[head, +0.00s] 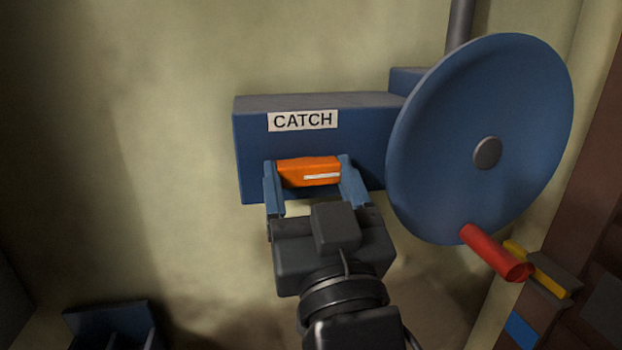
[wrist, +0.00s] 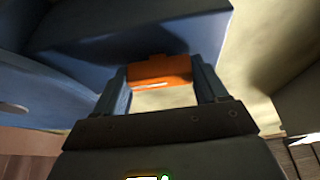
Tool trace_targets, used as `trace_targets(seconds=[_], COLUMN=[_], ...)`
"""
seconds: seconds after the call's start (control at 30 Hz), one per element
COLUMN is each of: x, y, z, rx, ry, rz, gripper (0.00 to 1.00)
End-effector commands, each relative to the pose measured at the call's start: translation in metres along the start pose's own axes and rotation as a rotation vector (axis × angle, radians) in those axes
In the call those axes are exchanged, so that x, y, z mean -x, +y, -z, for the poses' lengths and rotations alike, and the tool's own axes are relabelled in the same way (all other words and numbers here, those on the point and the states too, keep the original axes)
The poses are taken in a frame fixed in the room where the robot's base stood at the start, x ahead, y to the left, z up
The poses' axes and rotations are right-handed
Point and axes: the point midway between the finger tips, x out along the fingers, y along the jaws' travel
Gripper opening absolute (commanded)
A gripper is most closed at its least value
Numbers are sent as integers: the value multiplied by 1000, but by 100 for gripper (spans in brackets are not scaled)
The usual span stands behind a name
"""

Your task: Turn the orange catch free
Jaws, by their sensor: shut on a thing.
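The orange catch (head: 308,171) is on the front of a blue box (head: 362,128) with a white label reading CATCH (head: 303,120). The catch lies about level, with a white stripe on its face. My gripper (head: 311,182) is shut on the catch, one finger at each end of it. In the wrist view the catch (wrist: 159,70) shows between the two fingers of my gripper (wrist: 162,82), under the blue box. How the catch joins the box is hidden.
A big blue wheel (head: 440,140) with a grey hub (head: 487,153) and a red handle (head: 492,251) stands close on the right. A blue bucket-like thing (head: 110,325) is at the lower left. The wall left of the box is bare.

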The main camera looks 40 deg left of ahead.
Motion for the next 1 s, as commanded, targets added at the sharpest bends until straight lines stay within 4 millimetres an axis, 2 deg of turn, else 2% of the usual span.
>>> trace_targets(seconds=[0.1, 0.47, 1.0], x=[0, -1, 2], y=[0, -1, -2], z=[2, 4, 0], rx=[0, -53, -423], ry=[5, 7, 17], rz=[0, -21, -173], gripper=[42, 42, 42])
